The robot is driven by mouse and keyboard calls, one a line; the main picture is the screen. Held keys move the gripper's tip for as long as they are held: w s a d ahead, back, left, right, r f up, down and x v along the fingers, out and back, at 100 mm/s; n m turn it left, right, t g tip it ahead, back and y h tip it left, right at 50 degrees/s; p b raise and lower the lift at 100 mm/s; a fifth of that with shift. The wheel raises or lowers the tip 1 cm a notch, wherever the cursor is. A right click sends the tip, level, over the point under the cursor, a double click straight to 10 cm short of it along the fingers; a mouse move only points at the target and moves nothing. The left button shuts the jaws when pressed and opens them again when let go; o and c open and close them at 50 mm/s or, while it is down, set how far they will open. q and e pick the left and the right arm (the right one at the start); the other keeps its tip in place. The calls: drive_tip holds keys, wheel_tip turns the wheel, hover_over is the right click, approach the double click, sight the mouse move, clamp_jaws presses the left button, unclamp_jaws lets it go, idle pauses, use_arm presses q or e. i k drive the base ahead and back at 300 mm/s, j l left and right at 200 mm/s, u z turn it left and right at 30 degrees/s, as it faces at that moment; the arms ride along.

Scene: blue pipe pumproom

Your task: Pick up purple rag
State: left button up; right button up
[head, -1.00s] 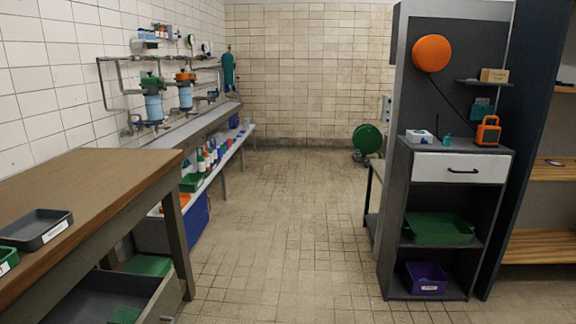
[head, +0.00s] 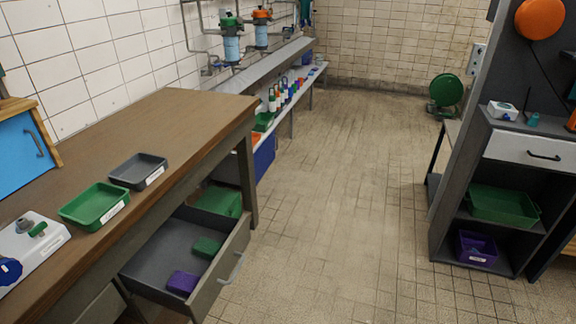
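A small purple block-like item (head: 183,283), which looks like the purple rag, lies in the open grey drawer (head: 160,252) under the wooden workbench. It is near the drawer's front right corner. A green item of similar shape (head: 207,247) lies just behind it in the same drawer, apart from it. Neither of my grippers shows in the head view.
On the workbench (head: 190,115) stand a green tray (head: 95,205), a grey tray (head: 138,171) and a white device (head: 30,250). A dark shelf unit (head: 445,205) with a green tray (head: 502,206) and purple bin (head: 476,249) stands at right. The tiled floor (head: 335,220) between is clear.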

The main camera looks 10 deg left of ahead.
sight(182, 283)
drive_tip(key=u, duration=1.2)
